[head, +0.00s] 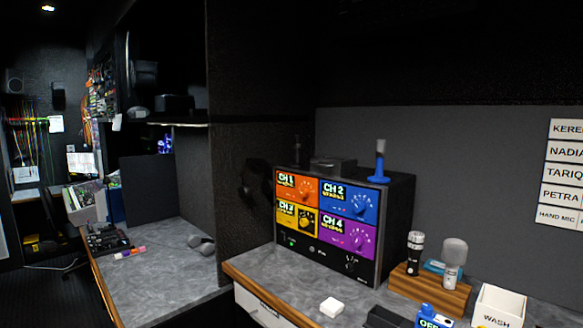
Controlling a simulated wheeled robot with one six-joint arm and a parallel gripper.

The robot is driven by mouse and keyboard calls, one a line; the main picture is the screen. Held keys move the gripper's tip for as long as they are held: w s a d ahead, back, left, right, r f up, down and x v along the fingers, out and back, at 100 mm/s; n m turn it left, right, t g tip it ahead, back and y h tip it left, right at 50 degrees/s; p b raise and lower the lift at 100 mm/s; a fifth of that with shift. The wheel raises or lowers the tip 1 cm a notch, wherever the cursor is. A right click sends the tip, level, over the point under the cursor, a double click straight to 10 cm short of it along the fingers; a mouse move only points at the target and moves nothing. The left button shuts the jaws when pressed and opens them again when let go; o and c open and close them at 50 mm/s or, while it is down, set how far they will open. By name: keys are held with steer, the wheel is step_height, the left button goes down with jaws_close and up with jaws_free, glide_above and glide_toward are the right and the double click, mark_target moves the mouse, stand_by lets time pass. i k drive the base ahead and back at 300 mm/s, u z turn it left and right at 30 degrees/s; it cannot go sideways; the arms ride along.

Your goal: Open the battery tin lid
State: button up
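I cannot make out a battery tin or its lid for certain. A dark, low box (333,165) lies on top of the channel rack (398,215), too dim to tell what it is. My gripper is not in view.
A wooden stand (425,287) holds two microphones, with a blue "OFF" item (432,318) and a white "WASH" box (500,305) nearby. The left counter (175,265) bears a mixer-like device (105,238) and has clear room. A dark partition (238,140) separates the counters.

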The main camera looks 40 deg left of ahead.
mark_target(326, 162)
steer(key=u, duration=1.15)
steer(key=i, duration=0.1)
steer(key=u, duration=0.05)
